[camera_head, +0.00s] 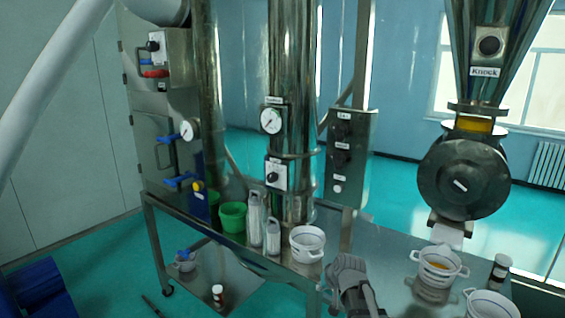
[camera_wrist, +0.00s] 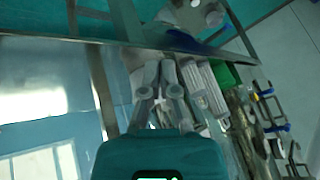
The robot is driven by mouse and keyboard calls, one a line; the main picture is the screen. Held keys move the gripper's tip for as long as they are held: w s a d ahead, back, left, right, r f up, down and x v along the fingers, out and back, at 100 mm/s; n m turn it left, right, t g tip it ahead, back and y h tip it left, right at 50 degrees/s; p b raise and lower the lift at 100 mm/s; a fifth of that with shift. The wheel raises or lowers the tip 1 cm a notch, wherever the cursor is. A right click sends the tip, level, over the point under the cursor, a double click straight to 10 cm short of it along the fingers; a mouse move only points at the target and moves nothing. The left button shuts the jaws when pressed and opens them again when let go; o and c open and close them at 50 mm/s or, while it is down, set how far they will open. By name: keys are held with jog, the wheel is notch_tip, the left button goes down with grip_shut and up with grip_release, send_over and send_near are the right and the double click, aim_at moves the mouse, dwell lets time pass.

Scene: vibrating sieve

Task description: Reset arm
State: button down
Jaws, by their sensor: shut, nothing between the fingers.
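My gripper (camera_head: 350,266) is at the bottom of the head view, above the front of the metal table (camera_head: 395,262) and right of a white bucket. In the wrist view my gripper (camera_wrist: 160,68) points along the table edge with its two grey fingers close together and nothing between them. The white bucket (camera_head: 307,246) stands on the table beside the steel column. My gripper looks apart from it, but the exact gap cannot be told.
Two clear bottles (camera_head: 272,236) and a green bucket (camera_head: 232,217) stand left of the white bucket. A sieve machine (camera_head: 463,178) hangs at right above a white pot (camera_head: 443,262) with yellow contents. A brown jar (camera_head: 501,267) stands beside it. A control box (camera_head: 350,150) is behind my gripper.

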aim_at(337, 189)
jog(key=s+d+f+g+h+b, duration=0.1)
jog(key=s+d+f+g, duration=0.1)
jog(key=s, duration=0.7)
jog(key=s+d+f+g+h+b, duration=0.1)
jog(key=s+d+f+g+h, duration=0.1)
jog(key=s, duration=0.7)
notch_tip(337, 189, down, 2)
jog(key=shift+d+f+g+b, duration=0.15)
jog(key=shift+d+g+b, duration=0.15)
jog(key=shift+g, duration=0.5)
jog(key=shift+w, duration=0.15)
jog(key=w+a+r+m+t+y+p, duration=0.15)
jog(key=w+r+t, duration=0.35)
jog(key=w, duration=0.6)
jog(key=w+a+r+t+y+p, duration=0.1)
jog(key=w+a+r+t+p, duration=0.15)
jog(key=w+r, duration=0.55)
jog(key=w+a+r+m+t+y+p, duration=0.1)
jog(key=w+a+r+t+y+p, duration=0.2)
jog(key=w, duration=1)
jog(key=w+d+r+m+t+h+p, duration=0.2)
jog(key=w+d+r+m+t+h, duration=0.1)
jog(key=w+r, duration=0.5)
jog(key=d+r+t, duration=0.1)
jog(key=t, duration=0.1)
jog(key=shift+w+d+t, duration=0.2)
jog(key=shift+d+t, duration=0.15)
jog(key=shift+w+d, duration=0.1)
jog(key=w+d, duration=0.5)
jog(key=w, duration=0.2)
